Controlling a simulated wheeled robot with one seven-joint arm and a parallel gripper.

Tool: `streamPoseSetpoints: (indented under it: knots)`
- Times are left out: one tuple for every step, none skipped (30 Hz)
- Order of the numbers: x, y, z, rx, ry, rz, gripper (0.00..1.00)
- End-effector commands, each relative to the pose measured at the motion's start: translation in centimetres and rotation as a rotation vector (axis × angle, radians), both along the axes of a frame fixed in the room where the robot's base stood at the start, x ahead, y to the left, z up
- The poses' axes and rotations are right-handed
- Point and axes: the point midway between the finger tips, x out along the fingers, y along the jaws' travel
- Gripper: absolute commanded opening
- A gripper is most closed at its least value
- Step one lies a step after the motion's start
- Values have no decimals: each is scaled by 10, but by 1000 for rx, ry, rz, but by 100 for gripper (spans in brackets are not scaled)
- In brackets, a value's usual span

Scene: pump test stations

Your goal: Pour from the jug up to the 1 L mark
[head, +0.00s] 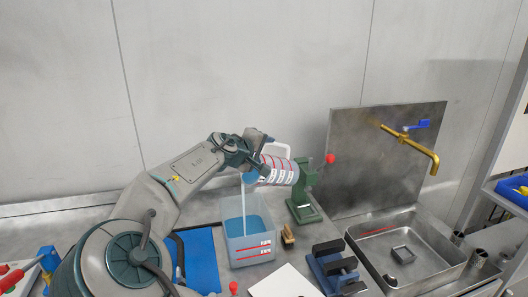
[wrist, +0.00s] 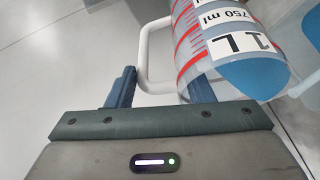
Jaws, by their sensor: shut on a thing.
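The clear measuring jug (head: 280,170) has red graduations and a white handle. My gripper (head: 256,153) is shut on it and holds it tipped over to the left. In the wrist view the jug (wrist: 222,45) shows "750 ml" and "1 L" labels, with blue liquid towards its mouth. The handle (wrist: 146,55) lies between the fingers of my gripper (wrist: 162,92). A blue stream (head: 243,203) falls from the jug into the clear square tank (head: 247,256) below. The tank holds blue liquid and has red lines with white labels, too small to read surely.
A green press (head: 302,195) with a red knob stands just right of the jug. A wooden brush (head: 288,235) and a blue-black clamp (head: 335,268) are right of the tank. A steel sink (head: 410,255) with a brass tap (head: 408,140) is further right. A blue mat (head: 200,260) lies left.

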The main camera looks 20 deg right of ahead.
Motion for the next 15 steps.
streamPoseSetpoints:
  knots:
    - [0, 0, 1, -6, -4, 2, 0]
    - [0, 1, 1, -9, -5, 2, 0]
    - [0, 1, 1, -12, -6, 1, 0]
    - [0, 2, 1, -14, -7, 2, 0]
    - [0, 2, 2, -17, -8, 2, 0]
    - [0, 2, 2, -20, -9, 2, 0]
    - [0, 3, 2, -22, -10, 3, 0]
    - [0, 3, 2, -24, -10, 2, 0]
    - [-1, 3, 2, -28, -12, 2, 0]
    - [-1, 4, 2, -30, -13, 2, 0]
    - [-1, 4, 2, -33, -14, 2, 0]
    - [-1, 4, 2, -36, -15, 2, 0]
    - [-1, 4, 2, -38, -16, 2, 0]
    - [-1, 4, 3, -40, -18, 1, 0]
    - [-1, 5, 3, -43, -19, 1, 0]
